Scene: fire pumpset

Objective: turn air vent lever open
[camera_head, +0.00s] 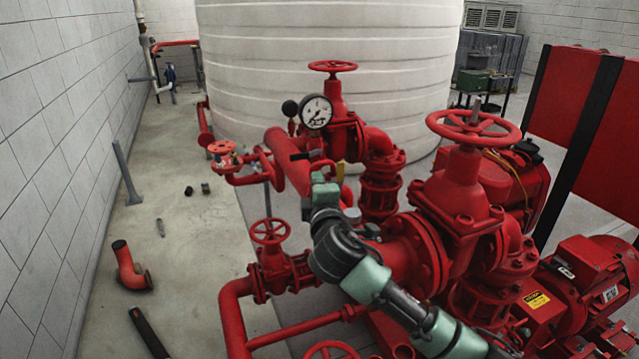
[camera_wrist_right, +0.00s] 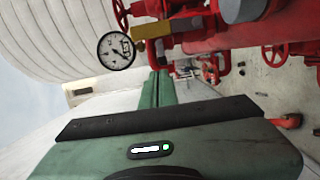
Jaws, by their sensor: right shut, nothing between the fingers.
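My right gripper (camera_head: 321,178) is among the red pipes below the pressure gauge, its fingers shut and empty. In the right wrist view the two green fingers (camera_wrist_right: 158,88) lie together and point at a yellow lever (camera_wrist_right: 152,31). The yellow lever appears just past the fingertips; I cannot tell whether they touch. In the head view a yellow piece (camera_head: 340,172) shows just right of the fingertips, partly hidden by the gripper. I cannot tell for certain which is the air vent lever. My left gripper is out of view.
The white-faced gauge (camera_head: 316,112) stands above the gripper. Red handwheels (camera_head: 473,127) and thick pipes crowd the right side. A large white tank (camera_head: 330,60) stands behind. A loose red elbow (camera_head: 130,268) lies on the floor at left, where there is free room.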

